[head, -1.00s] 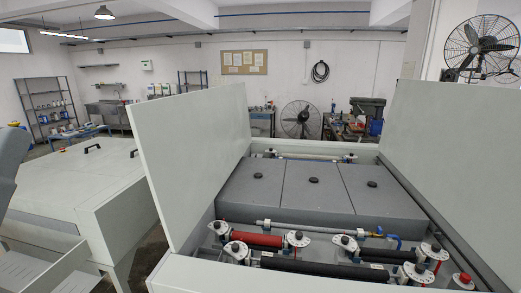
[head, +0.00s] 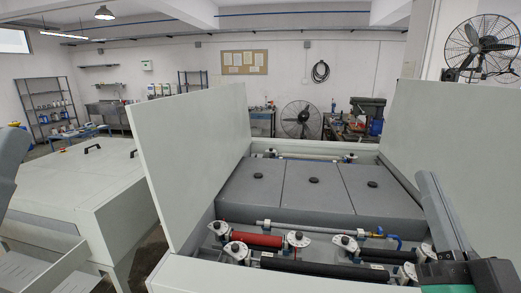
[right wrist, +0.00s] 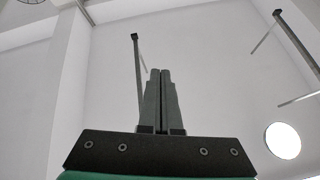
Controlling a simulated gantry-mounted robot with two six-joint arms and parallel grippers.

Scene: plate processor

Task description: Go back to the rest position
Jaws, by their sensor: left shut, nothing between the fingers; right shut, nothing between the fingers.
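My right gripper (right wrist: 160,74) shows in the right wrist view with its two dark fingers together and nothing between them. The fingers point up toward a bare white ceiling and wall. In the head view, my right arm stands in the bottom right corner, with a grey link, a green part and a dark part. It is over the right front of the open plate processor (head: 210,272) and hides some of its rollers. Its fingertips cannot be made out there. My left gripper is not in view.
The processor's left lid (head: 190,150) and right lid (head: 455,130) stand raised. Inside are grey covers (head: 310,190), a red roller (head: 257,239) and a black roller (head: 325,269). A white cabinet (head: 85,180) stands to the left. The space above the grey covers is clear.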

